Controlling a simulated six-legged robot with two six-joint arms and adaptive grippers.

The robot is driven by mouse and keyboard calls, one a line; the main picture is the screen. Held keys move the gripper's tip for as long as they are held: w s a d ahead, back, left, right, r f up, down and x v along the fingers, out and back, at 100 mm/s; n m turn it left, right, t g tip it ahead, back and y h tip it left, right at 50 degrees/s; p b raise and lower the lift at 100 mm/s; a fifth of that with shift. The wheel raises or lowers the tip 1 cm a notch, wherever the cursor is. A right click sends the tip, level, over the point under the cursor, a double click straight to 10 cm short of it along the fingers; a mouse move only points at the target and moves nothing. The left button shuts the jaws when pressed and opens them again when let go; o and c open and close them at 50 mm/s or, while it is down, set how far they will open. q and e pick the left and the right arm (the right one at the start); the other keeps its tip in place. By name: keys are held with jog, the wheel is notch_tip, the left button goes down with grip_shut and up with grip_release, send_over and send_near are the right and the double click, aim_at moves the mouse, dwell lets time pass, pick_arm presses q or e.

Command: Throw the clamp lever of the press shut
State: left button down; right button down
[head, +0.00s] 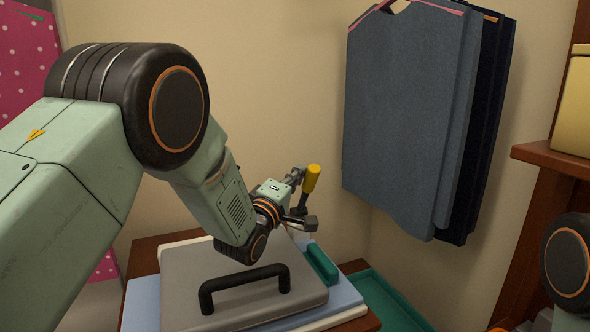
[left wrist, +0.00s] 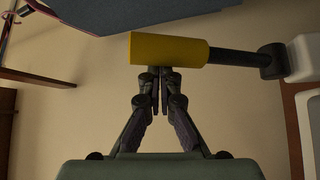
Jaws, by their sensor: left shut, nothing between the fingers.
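The clamp lever has a yellow grip (head: 312,178) and a dark shaft. In the head view it stands up, tilted slightly right, at the back of the press (head: 205,285), a grey plate with a black handle (head: 245,286). In the left wrist view the yellow grip (left wrist: 168,49) lies across the picture, its dark shaft running right to a pivot. My left gripper (head: 297,176) is shut and empty, its fingertips (left wrist: 160,72) right at the grip's side. I cannot tell whether they touch it. My right gripper is out of view.
The press stands on a light blue board (head: 140,305) on a wooden table. A green block (head: 322,264) sits beside the plate, and a green tray (head: 390,303) is at right. Grey and dark garments (head: 410,115) hang at the right wall. A wooden shelf (head: 550,160) is far right.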

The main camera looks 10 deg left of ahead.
pick_arm(q)
jog(key=shift+s+d+f, duration=0.1)
jog(key=shift+f, duration=0.25)
dwell(0.3)
